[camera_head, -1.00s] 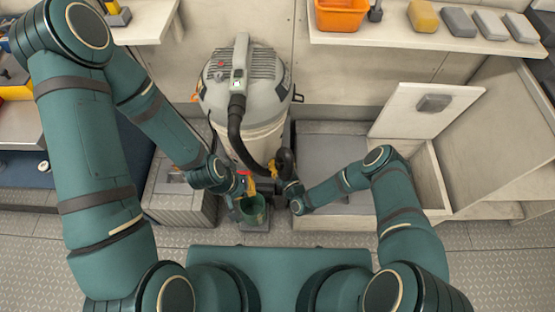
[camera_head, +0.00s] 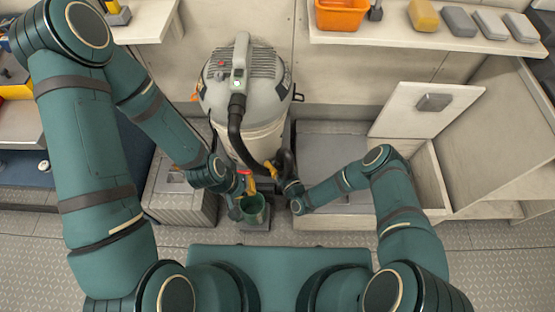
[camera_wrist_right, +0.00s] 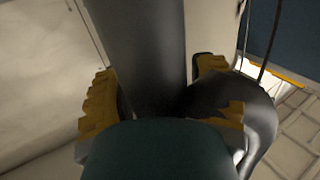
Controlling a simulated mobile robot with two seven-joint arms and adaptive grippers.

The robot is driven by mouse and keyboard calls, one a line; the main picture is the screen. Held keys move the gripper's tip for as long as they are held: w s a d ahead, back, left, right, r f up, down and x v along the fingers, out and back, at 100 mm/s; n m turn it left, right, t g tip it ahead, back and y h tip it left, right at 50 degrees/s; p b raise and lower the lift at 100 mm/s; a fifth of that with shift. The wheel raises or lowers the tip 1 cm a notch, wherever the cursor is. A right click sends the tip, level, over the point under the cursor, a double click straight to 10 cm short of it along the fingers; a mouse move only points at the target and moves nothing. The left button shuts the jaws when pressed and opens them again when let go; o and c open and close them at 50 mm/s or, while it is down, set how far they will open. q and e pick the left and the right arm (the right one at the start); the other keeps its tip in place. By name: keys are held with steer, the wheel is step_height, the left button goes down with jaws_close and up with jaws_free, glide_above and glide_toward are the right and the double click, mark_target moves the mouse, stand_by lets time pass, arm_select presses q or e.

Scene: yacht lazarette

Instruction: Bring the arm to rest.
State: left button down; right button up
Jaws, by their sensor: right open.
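My right arm reaches in from the right to the front of a grey vacuum (camera_head: 243,85). Its gripper (camera_head: 275,170) is open, with yellow pads, at the lower part of the dark hose (camera_head: 236,125). In the right wrist view, the dark hose (camera_wrist_right: 140,50) passes between the yellow-padded fingers of the right gripper (camera_wrist_right: 160,100); contact is unclear. My left gripper (camera_head: 247,183) is just above a green cup (camera_head: 253,209), with red and yellow showing at its fingers. Its jaw opening is too small to make out.
A bin with a raised lid (camera_head: 426,110) stands at right, under my right forearm. A grey ridged box (camera_head: 178,200) stands at left, beside my left forearm. A shelf (camera_head: 390,38) above holds an orange tub (camera_head: 341,14) and several blocks. The floor at lower right is partly clear.

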steer(key=s+d+r+m+g+h, duration=0.3)
steer(key=s+d+m+g, duration=0.1)
steer(key=s+d+g, duration=0.6)
steer(key=s+d+r+m+g+h, duration=0.1)
steer(key=s+d+r+m+g, duration=0.15)
steer(key=s+r, duration=0.4)
steer(key=s+d+r+m+g, duration=0.1)
steer(key=s+r+m+g, duration=0.2)
steer(key=s, duration=0.6)
steer(key=w+a+r+n+t, duration=0.1)
steer(key=w+a+r+n, duration=0.1)
steer(key=w+r, duration=0.2)
steer(key=w, duration=0.2)
steer(key=shift+w, duration=0.3)
